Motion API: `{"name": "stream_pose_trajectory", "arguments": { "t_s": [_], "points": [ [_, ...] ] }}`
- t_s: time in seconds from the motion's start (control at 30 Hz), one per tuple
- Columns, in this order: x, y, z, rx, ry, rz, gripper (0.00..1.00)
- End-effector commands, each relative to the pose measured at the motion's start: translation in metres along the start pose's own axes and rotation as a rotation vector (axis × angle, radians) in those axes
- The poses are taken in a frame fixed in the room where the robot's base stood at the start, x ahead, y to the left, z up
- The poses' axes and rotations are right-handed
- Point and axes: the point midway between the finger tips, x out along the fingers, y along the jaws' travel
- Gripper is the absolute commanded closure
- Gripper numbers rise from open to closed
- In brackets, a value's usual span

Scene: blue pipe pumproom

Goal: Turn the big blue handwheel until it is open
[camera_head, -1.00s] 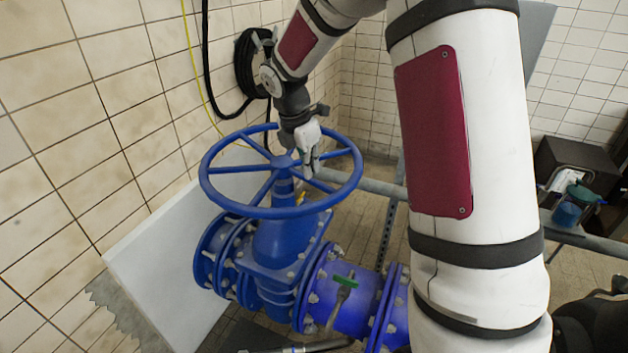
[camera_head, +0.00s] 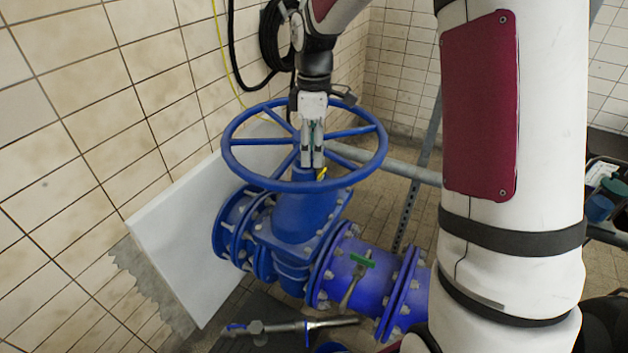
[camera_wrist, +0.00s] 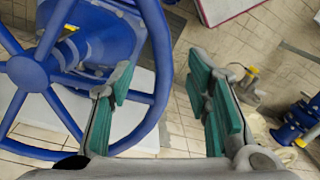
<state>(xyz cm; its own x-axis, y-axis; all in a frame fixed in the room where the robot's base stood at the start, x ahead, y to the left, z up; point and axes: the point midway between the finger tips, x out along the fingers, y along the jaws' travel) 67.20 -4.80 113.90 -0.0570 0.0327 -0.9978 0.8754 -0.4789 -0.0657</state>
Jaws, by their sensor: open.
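The big blue handwheel (camera_head: 242,165) lies nearly level on top of the blue valve body (camera_head: 303,218) in the head view. It has several spokes running to a central hub. My gripper (camera_head: 312,163) points down over the wheel, and its fingers hide the hub there. In the wrist view the gripper (camera_wrist: 165,105) is open with nothing between its green-padded fingers. The wheel rim (camera_wrist: 163,60) shows there at the left, passing behind the left finger. I cannot tell whether that finger touches it. The right finger is outside the rim, over floor.
A tiled wall (camera_head: 70,130) and a pale panel (camera_head: 180,245) stand left of the valve. A grey rail (camera_head: 410,170) passes behind. Black hose (camera_head: 268,40) hangs on the wall.

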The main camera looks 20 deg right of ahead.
Motion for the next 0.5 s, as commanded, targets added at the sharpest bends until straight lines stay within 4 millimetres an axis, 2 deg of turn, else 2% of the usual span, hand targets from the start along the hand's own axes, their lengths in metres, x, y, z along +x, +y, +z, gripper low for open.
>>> {"name": "stream_pose_trajectory", "arguments": {
  "t_s": [0.2, 0.5],
  "points": [
    [0.044, -0.002, 0.001, -0.001, -0.003, -0.005, 0.55],
    [0.085, -0.001, 0.001, -0.002, -0.001, 0.000, 0.55]
  ]
}}
